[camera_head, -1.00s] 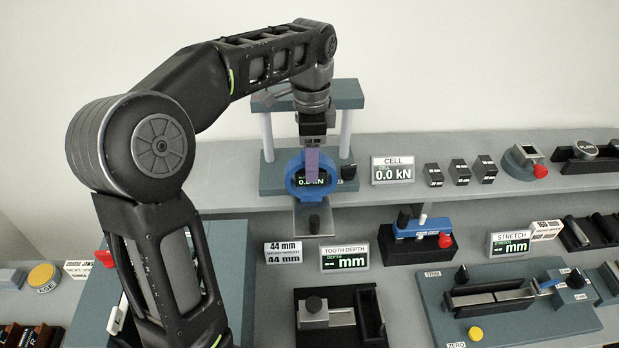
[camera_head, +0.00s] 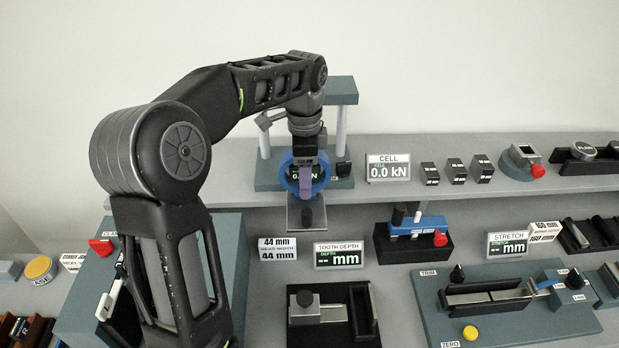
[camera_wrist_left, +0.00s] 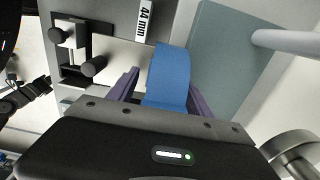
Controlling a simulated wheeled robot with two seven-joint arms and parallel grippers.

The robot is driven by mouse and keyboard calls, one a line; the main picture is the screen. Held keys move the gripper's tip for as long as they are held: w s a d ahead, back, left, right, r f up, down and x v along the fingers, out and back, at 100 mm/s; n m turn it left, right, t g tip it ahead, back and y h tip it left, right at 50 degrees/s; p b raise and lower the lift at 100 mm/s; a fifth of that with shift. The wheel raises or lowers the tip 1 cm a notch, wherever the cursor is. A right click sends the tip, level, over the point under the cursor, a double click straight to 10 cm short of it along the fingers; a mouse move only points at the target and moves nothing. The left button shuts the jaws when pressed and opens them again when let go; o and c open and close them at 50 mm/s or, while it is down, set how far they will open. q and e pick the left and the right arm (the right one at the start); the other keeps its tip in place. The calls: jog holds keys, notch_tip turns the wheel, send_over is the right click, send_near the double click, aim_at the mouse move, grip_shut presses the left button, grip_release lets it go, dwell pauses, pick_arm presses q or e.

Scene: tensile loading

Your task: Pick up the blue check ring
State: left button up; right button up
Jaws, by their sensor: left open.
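The blue check ring (camera_head: 284,179) stands upright at the front of the teal test frame on the back shelf. My left gripper (camera_head: 306,178) is at the ring from above, with a purple finger across its opening. In the left wrist view, the ring (camera_wrist_left: 169,75) shows as a broad blue band between the two spread purple fingers of my left gripper (camera_wrist_left: 163,90). Small gaps seem to remain beside the band. The gripper is open. The ring's lower part is hidden in the wrist view. My right gripper is not in view.
The teal test frame (camera_head: 342,91) has posts close behind the gripper. A metal plate with a dark knob (camera_head: 307,216) lies in front of the ring. The CELL display (camera_head: 388,169) stands to the right. A blue-topped device (camera_head: 416,222) sits lower right.

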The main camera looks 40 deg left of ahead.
pick_arm(q)
jog(key=shift+s+r, duration=0.1)
jog(key=shift+c, duration=0.6)
grip_shut()
dwell(0.3)
jog(key=shift+r, duration=0.1)
dwell(0.7)
